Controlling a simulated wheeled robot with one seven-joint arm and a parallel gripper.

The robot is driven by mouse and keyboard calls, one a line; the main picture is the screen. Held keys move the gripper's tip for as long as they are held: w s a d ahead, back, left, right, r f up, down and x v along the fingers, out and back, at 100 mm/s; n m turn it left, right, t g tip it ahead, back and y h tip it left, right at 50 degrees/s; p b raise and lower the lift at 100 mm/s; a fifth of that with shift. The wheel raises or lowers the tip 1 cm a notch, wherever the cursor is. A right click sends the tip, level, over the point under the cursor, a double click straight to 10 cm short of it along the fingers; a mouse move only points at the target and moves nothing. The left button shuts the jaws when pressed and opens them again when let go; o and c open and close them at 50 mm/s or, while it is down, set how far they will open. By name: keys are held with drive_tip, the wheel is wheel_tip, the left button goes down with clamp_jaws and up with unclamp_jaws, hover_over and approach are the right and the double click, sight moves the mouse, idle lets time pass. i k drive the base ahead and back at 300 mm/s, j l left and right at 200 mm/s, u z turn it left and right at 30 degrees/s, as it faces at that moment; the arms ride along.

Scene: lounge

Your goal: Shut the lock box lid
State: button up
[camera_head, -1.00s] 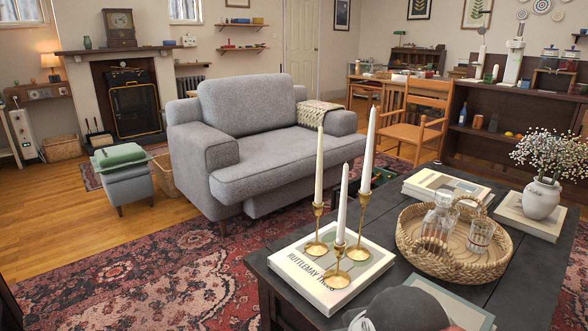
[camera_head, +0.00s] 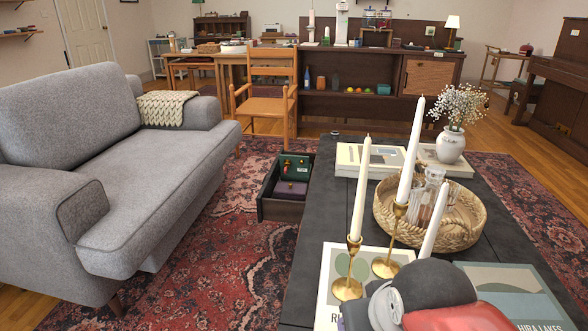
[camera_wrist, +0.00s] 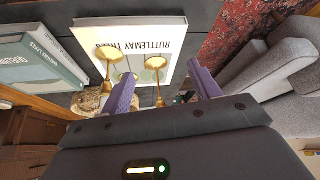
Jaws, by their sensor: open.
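An open drawer (camera_head: 268,207) juts from the left side of the dark coffee table in the head view. In it sits what looks like the lock box (camera_head: 290,188), with a purplish lower part and a green panel (camera_head: 295,167) standing up behind, probably its raised lid. The details are too small to be sure. My gripper (camera_wrist: 163,88) shows in the wrist view with its two purple fingers apart and nothing held. It is over the coffee table, near the book and gold candle holders, away from the drawer. The box is not recognisable in the wrist view.
White candles in gold holders (camera_head: 347,289) stand on a book at the coffee table's (camera_head: 326,190) near end. A woven tray (camera_head: 465,223) with glassware and a flower vase (camera_head: 451,146) stand behind. A grey sofa (camera_head: 150,160) is left; the rug between is clear.

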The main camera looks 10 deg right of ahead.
sight(294, 167)
drive_tip(key=i+j, duration=0.1)
drive_tip(key=j, duration=0.3)
drive_tip(key=i+j, duration=0.15)
drive_tip(key=j, duration=0.25)
drive_tip(key=i+j, duration=0.1)
drive_tip(key=j, duration=0.3)
drive_tip(key=i+j, duration=0.8)
drive_tip(key=i+l, duration=0.15)
drive_tip(key=i, duration=0.4)
drive_tip(key=i+l, duration=0.1)
drive_tip(key=i, duration=0.5)
drive_tip(key=l+z, duration=0.05)
